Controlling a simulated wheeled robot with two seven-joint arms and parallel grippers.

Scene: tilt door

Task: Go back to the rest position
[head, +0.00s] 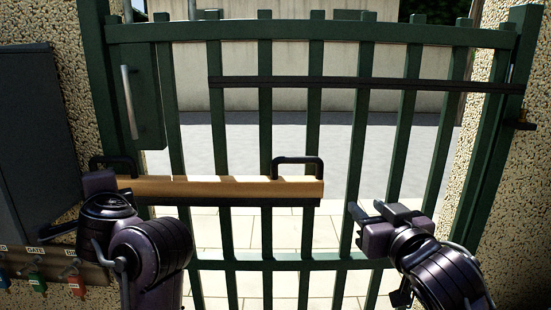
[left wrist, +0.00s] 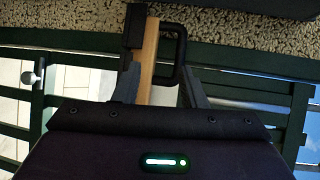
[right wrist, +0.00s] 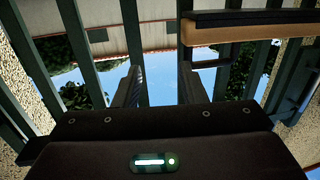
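A green metal gate (head: 310,30) fills the middle of the head view. A wooden bar (head: 225,188) with two black handles lies level across its lower left: a left handle (head: 112,160) and a right handle (head: 297,160). My left gripper (left wrist: 160,85) is at the bar's left end. Its fingers are apart, with the bar (left wrist: 149,60) and a handle (left wrist: 183,52) showing between or just beyond them; contact cannot be told. My right gripper (head: 370,210) is open and empty, right of the bar and in front of the gate; its spread fingers also show in the right wrist view (right wrist: 158,88).
A grey box (head: 35,130) hangs on the pebbled wall at left, above a rack with labelled keys (head: 37,282). The gate has a vertical pull handle (head: 129,102) and a dark crossbar (head: 370,83). A pebbled pillar (head: 525,190) stands at right. Paving shows beyond the gate.

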